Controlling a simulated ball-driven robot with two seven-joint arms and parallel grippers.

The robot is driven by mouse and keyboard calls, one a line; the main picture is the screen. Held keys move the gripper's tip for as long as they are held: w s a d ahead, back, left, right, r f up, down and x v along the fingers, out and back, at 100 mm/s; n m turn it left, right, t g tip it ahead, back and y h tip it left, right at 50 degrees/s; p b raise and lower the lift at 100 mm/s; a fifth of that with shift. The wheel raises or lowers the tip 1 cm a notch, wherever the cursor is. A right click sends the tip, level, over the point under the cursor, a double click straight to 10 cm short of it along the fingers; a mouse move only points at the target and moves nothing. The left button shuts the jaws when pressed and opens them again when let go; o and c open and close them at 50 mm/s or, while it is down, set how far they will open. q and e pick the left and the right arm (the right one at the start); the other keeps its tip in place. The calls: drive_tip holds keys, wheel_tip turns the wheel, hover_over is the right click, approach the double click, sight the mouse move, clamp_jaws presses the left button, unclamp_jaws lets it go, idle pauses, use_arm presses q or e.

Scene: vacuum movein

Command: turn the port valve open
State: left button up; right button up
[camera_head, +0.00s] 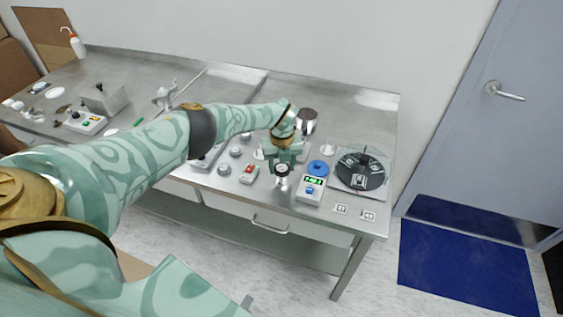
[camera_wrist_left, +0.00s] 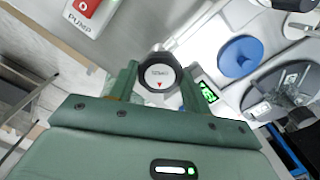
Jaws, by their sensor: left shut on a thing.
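The port valve (camera_head: 282,170) is a round knob with a white face and dark rim on the steel bench. In the left wrist view the knob (camera_wrist_left: 160,76) shows small lettering, too small to read surely, and a red triangle near the lower edge of its face. My left gripper (camera_head: 284,161) reaches down from above onto the knob. In the wrist view its two green fingers stand on either side of the knob, shut on it. The valve's body below the knob is mostly hidden. My right gripper is not in view.
Close by are a red-switched pump box (camera_head: 249,173), a box with a green display (camera_head: 311,190), a blue disc (camera_head: 318,167) and a dark round plate (camera_head: 361,171). A metal cup (camera_head: 307,119) stands behind the gripper.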

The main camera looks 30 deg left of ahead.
use_arm(q)
drive_tip(key=n+p, duration=0.1)
drive_tip(key=n, duration=0.2)
drive_tip(key=shift+w+r+n, duration=0.1)
drive_tip(key=shift+r+n, duration=0.05)
drive_tip(key=shift+n, duration=0.15)
drive_tip(key=shift+n+p, duration=0.4)
drive_tip(key=shift+n, duration=1.3)
drive_tip(key=o, duration=1)
drive_tip(key=shift+c, duration=0.2)
wheel_tip(320, 180, up, 10)
drive_tip(key=p, duration=0.7)
wheel_tip(320, 180, up, 6)
drive_tip(key=p, duration=0.2)
hover_over(282, 167)
drive_tip(key=shift+d, duration=0.1)
